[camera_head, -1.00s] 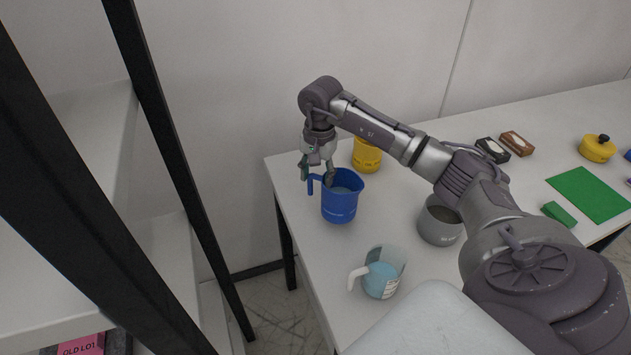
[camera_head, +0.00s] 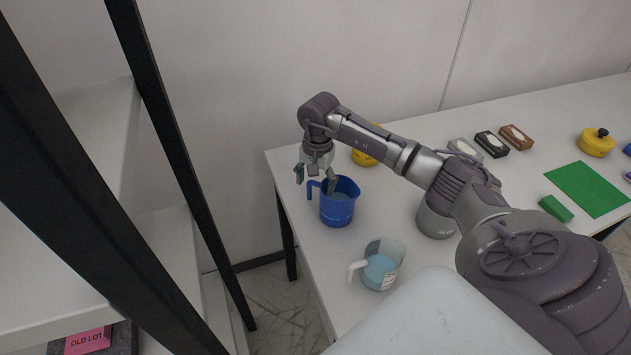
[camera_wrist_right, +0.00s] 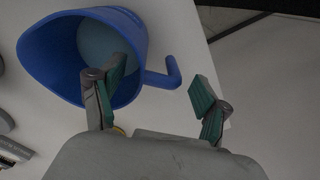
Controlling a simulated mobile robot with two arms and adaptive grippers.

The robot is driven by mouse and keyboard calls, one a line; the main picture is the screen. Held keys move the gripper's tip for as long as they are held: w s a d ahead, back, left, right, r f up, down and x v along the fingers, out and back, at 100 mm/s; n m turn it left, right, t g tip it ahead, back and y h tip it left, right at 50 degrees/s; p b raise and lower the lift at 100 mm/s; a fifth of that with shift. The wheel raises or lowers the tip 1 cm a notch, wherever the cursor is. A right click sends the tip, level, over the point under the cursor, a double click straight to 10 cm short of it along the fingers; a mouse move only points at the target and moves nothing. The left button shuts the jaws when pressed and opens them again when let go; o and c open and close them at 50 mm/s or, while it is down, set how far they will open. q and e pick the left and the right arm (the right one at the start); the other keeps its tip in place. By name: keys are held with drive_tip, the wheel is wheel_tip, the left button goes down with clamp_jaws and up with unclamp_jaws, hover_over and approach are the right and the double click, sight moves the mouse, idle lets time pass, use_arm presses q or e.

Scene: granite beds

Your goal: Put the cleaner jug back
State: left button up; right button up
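A blue jug (camera_head: 338,207) stands upright on the white table near its left corner, its handle on the left and pale liquid inside. Its label is too small to read. My right gripper (camera_head: 314,180) is open above it. In the right wrist view, one finger of the gripper (camera_wrist_right: 155,95) reaches over the jug's mouth and the other is beyond the hooked handle (camera_wrist_right: 166,76), with a gap to it. A clear jug (camera_head: 380,267) with blue liquid and a white handle stands nearer. Which jug holds cleaner I cannot tell. My left gripper is out of view.
A grey jug (camera_head: 437,221) and a yellow container (camera_head: 364,157) stand partly behind my right arm. A green mat (camera_head: 588,188), a green block (camera_head: 556,208), small boxes (camera_head: 516,137) and a yellow pot (camera_head: 596,142) lie right. A black-framed shelf (camera_head: 170,140) stands left.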

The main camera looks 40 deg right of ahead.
drive_tip(key=shift+r, duration=0.1)
drive_tip(key=shift+r, duration=0.2)
wheel_tip(320, 180, up, 12)
drive_tip(key=b, duration=0.3)
drive_tip(key=shift+s+f, duration=0.15)
drive_tip(key=shift+s, duration=0.05)
drive_tip(key=shift+d, duration=0.1)
